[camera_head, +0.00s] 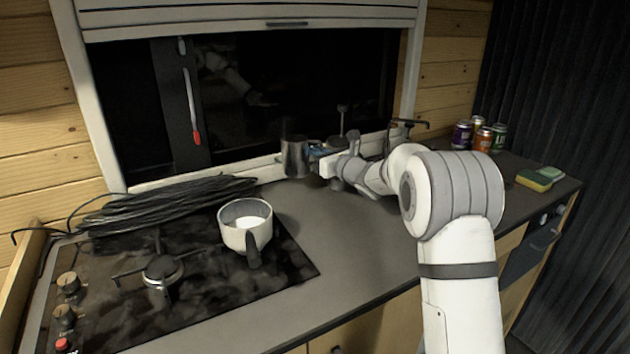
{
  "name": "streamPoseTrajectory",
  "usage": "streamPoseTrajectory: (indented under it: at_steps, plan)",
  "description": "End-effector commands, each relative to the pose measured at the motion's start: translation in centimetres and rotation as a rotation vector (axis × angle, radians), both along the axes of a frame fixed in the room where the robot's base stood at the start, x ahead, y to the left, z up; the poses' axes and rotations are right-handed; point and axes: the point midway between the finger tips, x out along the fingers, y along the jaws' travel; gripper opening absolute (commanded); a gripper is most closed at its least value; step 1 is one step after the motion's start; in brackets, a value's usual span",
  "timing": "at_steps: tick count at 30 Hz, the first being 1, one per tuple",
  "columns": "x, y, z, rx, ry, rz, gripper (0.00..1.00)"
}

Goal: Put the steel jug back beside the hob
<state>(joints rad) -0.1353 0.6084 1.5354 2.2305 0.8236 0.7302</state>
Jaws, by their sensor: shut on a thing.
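The steel jug (293,158) is a small grey metal vessel, upright near the window at the back of the worktop. My gripper (312,156) reaches it from the right and is shut on it. The fingertips are small in view and partly hidden against the jug. I cannot tell whether the jug's base touches the worktop. The hob (205,273) is a dark glass plate at the left front, with the jug to its right and behind.
A white pan (246,226) with a dark handle stands on the hob. A black cable coil (165,203) lies along the hob's back edge. Several cans (484,138) and a sponge (535,180) are at the right. The grey worktop (345,235) right of the hob is clear.

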Motion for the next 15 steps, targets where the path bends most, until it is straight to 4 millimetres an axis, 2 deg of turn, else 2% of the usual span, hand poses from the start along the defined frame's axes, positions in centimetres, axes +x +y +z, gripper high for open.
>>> streamPoseTrajectory:
  at_steps: [3, 11, 15]
  plan:
    - [0.0, 0.0, -2.1, 0.002, 0.001, -0.001, 0.0]
    - [0.0, 0.0, -3.8, 0.002, -0.001, 0.0, 0.0]
    - [0.0, 0.0, -5.7, 0.001, 0.0, 0.001, 0.0]
